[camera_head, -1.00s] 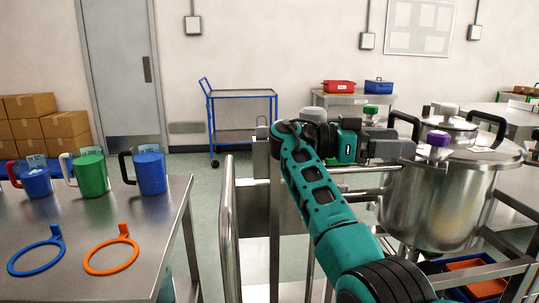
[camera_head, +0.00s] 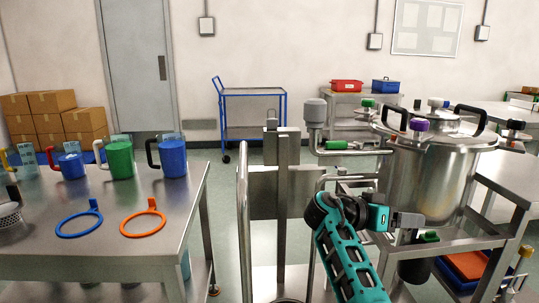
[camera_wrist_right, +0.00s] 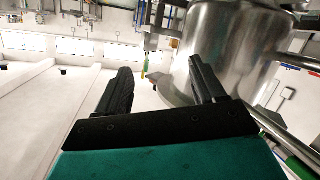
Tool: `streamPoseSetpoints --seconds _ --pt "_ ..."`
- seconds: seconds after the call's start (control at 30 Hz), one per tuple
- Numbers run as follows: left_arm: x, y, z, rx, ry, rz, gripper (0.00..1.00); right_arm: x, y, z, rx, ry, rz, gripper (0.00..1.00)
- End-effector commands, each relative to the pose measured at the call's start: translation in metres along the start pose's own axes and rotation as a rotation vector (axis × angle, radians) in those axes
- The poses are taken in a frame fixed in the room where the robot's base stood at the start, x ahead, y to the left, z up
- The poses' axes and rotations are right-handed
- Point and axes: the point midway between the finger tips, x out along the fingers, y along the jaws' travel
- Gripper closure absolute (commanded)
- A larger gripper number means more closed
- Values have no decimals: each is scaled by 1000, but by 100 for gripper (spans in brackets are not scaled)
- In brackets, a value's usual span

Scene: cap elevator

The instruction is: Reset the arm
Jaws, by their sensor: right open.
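My right arm comes up from the bottom of the head view. Its right gripper (camera_head: 408,222) is in front of the lower part of the steel pot (camera_head: 425,185). In the right wrist view the two black fingers (camera_wrist_right: 160,90) are apart with nothing between them, and the pot wall (camera_wrist_right: 228,45) shows beyond them. I cannot tell whether the fingers touch the pot. My left gripper is not in view.
A steel table (camera_head: 185,215) at left holds several mugs, a blue ring (camera_head: 78,226) and an orange ring (camera_head: 142,224). A metal post and frame (camera_head: 283,200) stand left of my arm. A blue cart (camera_head: 253,95) stands behind on open floor.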

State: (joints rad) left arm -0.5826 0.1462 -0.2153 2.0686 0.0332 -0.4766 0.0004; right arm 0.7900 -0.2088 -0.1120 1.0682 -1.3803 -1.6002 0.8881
Motion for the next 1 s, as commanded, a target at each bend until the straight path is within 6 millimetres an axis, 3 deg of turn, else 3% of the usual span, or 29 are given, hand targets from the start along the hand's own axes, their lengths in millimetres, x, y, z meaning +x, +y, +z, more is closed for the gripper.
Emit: streamPoseSetpoints --seconds 0.03,0.23,0.37,0.5,0.7,0.83,1.0 --pt "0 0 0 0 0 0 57 12 -7 32 -61 -24 -61 31" --pt "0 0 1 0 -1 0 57 31 -25 143 -267 -89 -372 31" --pt "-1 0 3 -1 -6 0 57 25 -24 210 -362 -106 -584 31" --pt "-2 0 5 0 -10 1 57 4 -8 271 -428 -101 -813 31" --pt "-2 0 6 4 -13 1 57 -45 32 329 -444 -70 -1120 31" --pt "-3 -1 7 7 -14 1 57 -77 61 346 -416 -45 -1268 31" --pt "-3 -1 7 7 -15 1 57 -114 98 353 -354 -21 -1412 31"
